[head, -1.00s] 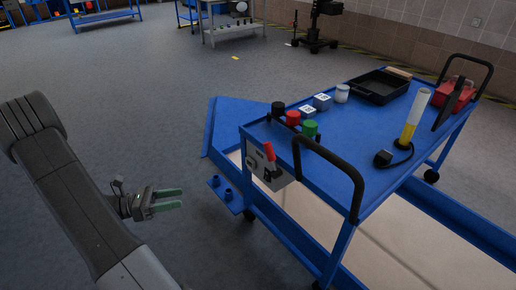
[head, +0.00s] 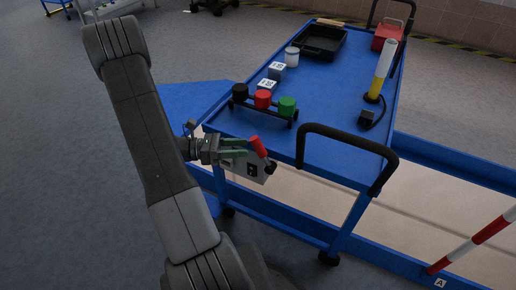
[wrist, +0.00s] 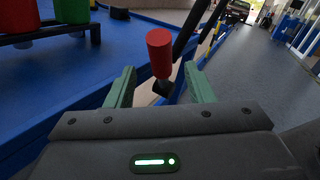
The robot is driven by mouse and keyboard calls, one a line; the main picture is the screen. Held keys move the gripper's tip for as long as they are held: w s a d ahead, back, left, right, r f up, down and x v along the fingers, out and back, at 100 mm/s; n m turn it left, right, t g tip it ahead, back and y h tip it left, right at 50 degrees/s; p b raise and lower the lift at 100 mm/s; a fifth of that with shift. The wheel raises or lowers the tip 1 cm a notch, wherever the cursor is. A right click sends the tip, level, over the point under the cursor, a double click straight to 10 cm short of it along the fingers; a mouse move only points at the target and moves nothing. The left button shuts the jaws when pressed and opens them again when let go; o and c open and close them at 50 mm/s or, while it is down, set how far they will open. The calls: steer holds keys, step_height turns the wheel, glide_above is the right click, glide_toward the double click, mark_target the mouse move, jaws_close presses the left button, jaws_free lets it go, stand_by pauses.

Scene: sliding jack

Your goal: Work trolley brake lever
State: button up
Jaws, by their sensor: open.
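The blue work trolley (head: 330,82) stands in the middle of the head view. Its brake lever has a red grip (head: 259,146) and sits on a grey box (head: 246,168) at the trolley's near end. My gripper (head: 246,150) is beside the lever, with its green fingers pointing toward the red grip. In the wrist view the red grip (wrist: 160,53) stands upright between and beyond the two open green fingers (wrist: 162,90). I cannot tell whether either finger touches it. The lever's base is partly hidden by the gripper.
A black push handle (head: 350,152) rises from the trolley's near end, right of the lever. Black, red and green knobs (head: 263,99) stand on a rack on top. A red and white pole (head: 480,240) leans at right. Open floor (head: 60,180) lies left.

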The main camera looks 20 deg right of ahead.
mark_target(258, 147)
steer(key=shift+b+x, duration=0.4)
steer(key=shift+x, duration=2.55)
steer(key=shift+s, duration=0.1)
steer(key=shift+c, duration=0.4)
jaws_close()
